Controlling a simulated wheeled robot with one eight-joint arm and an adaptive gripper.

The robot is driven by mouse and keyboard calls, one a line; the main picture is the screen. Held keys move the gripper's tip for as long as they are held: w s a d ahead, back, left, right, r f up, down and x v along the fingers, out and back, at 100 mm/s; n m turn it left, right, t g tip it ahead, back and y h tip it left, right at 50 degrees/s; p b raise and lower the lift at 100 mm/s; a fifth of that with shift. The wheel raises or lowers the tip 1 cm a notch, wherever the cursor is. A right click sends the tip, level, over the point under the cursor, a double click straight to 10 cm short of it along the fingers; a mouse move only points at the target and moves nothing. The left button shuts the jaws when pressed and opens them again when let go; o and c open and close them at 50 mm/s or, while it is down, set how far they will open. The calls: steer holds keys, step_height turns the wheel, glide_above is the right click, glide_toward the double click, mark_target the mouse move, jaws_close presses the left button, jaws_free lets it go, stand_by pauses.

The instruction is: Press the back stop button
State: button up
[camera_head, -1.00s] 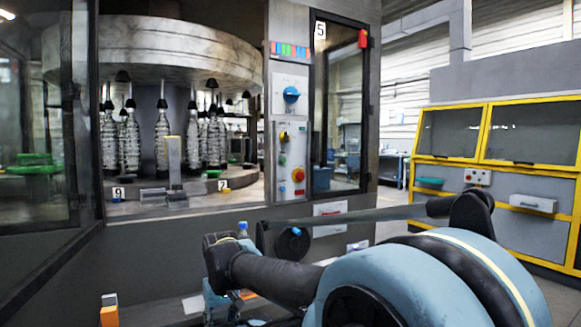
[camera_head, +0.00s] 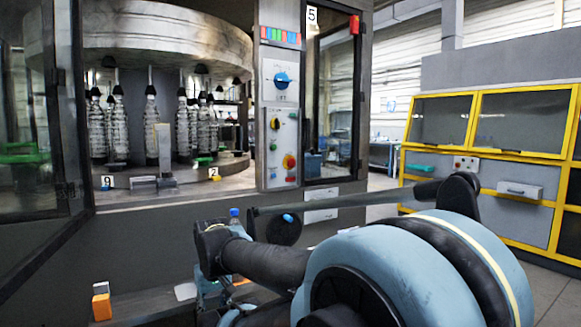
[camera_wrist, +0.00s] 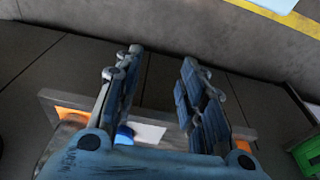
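A red knob-like button on a yellow base (camera_head: 290,161) sits low on the white control panel (camera_head: 280,125) of the machine in the head view. A small white box with red buttons (camera_head: 466,163) is on the yellow-framed cabinet at the right. I cannot tell from labels which of these is the back stop button. My gripper (camera_wrist: 162,57) shows in the wrist view with its two fingers apart and nothing between them. It points down over the floor and a low grey-edged surface, away from both sets of buttons. In the head view my arm hides part of the machine's lower front.
A blue rotary switch (camera_head: 282,80) is above the panel. Bottles hang in the machine behind an open glass door (camera_head: 40,150). The yellow-framed cabinet (camera_head: 490,120) stands at the right, with open floor before it. A green crate (camera_wrist: 308,155) is at the wrist view's right edge.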

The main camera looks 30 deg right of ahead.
jaws_close()
stand_by(1.1)
